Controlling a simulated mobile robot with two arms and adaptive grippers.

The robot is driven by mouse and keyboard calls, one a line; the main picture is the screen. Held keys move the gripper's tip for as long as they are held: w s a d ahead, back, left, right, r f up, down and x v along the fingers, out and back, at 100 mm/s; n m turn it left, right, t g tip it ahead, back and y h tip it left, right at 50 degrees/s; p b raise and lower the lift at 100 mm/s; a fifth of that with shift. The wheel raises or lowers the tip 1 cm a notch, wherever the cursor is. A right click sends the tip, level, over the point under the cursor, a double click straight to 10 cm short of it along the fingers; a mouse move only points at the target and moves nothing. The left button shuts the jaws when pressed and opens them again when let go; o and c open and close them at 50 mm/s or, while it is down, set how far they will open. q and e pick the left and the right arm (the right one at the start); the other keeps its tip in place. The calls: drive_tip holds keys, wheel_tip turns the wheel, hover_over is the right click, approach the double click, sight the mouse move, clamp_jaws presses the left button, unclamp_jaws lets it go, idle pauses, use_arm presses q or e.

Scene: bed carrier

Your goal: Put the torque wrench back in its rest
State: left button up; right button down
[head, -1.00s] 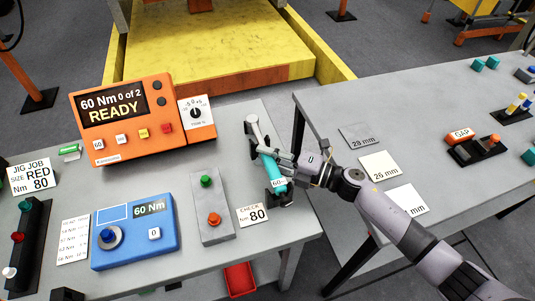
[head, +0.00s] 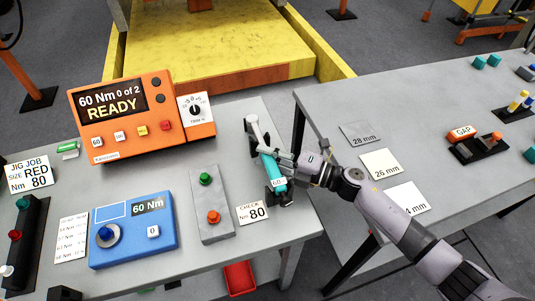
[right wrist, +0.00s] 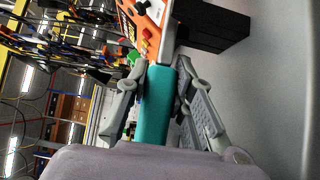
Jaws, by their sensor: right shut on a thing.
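The torque wrench has a teal handle (head: 267,166) marked 60 and a grey head at its far end. It lies along the right part of the near table, over its black rest (head: 287,198), whose dark supports show near both ends. My right gripper (head: 273,158) is shut around the handle from the right. In the right wrist view the teal handle (right wrist: 154,108) sits between both fingers (right wrist: 158,78), and a black block (right wrist: 215,25) is just beyond, on the table side. I cannot tell whether the wrench touches the rest. My left gripper is not in view.
Left of the wrench stand a grey button box (head: 212,205), an orange READY panel (head: 130,130) and a blue 60 Nm unit (head: 135,240). A CHECK 80 card (head: 252,213) lies close by. A gap separates this table from the right table (head: 330,115).

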drive_tip(key=shift+f+b, duration=0.4)
drive_tip(key=shift+f, duration=0.05)
idle(0.6)
drive_tip(key=c, duration=1.4)
unclamp_jaws()
drive_tip(key=shift+o, duration=0.5)
drive_tip(key=shift+f, duration=0.2)
drive_tip(key=v, duration=1.2)
drive_tip(key=shift+r, duration=0.15)
